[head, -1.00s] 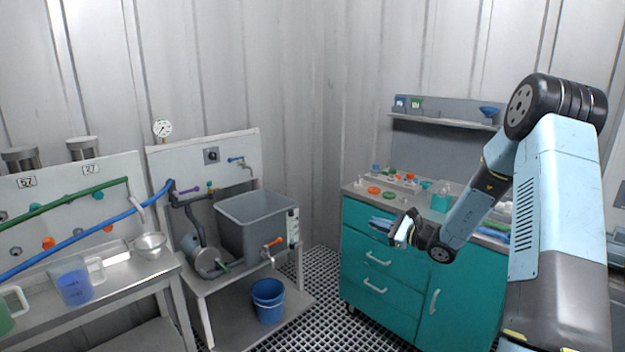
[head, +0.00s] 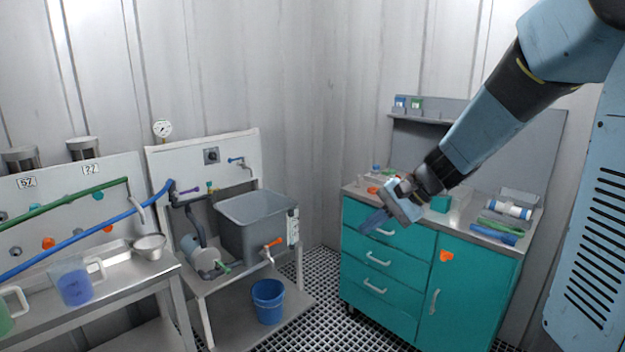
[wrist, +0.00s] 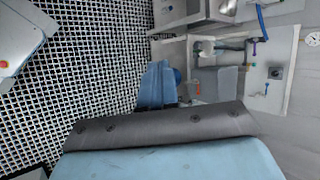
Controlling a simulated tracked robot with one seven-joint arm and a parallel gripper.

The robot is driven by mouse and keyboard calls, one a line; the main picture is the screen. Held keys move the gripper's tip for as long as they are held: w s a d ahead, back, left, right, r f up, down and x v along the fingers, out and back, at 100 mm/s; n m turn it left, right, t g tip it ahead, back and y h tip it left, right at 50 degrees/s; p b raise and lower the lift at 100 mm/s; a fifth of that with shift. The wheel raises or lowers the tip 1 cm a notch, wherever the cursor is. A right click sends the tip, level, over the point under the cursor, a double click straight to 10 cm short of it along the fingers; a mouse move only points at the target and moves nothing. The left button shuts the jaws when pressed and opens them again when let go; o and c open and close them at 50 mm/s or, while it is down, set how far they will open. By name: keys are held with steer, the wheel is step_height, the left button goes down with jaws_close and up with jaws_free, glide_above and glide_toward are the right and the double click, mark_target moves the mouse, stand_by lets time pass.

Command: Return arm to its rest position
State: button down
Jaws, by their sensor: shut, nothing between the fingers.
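My arm reaches in from the upper right of the head view and slopes down to the left. My gripper (head: 376,222) is at its end, in front of the top drawer of the teal cabinet (head: 400,275), with its fingers pointing down and left. The fingers are shut together and hold nothing. In the wrist view the blue fingers (wrist: 156,86) show close together above the dark gripper body, with the grid floor behind them.
A cabinet top (head: 490,232) with small parts and tubes lies behind my gripper. A grey tank (head: 258,222) on a bench and a blue bucket (head: 268,300) stand left. A jug (head: 74,282) and bowl (head: 149,247) stand further left. The grid floor (head: 335,325) between is clear.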

steer(key=s+d+r+n+t+h, duration=0.2)
steer(key=s+d+r+n+h, duration=0.1)
steer(key=s, duration=0.6)
steer(key=s+d+r+n+t+h, duration=0.2)
steer(key=s+d+r+n+h, duration=0.1)
steer(key=s+d, duration=0.5)
steer(key=s+r+h, duration=0.1)
steer(key=h, duration=0.1)
steer(key=shift+s+h, duration=0.25)
steer(key=shift+h, duration=0.15)
steer(key=shift+a+r, duration=0.1)
stand_by(0.9)
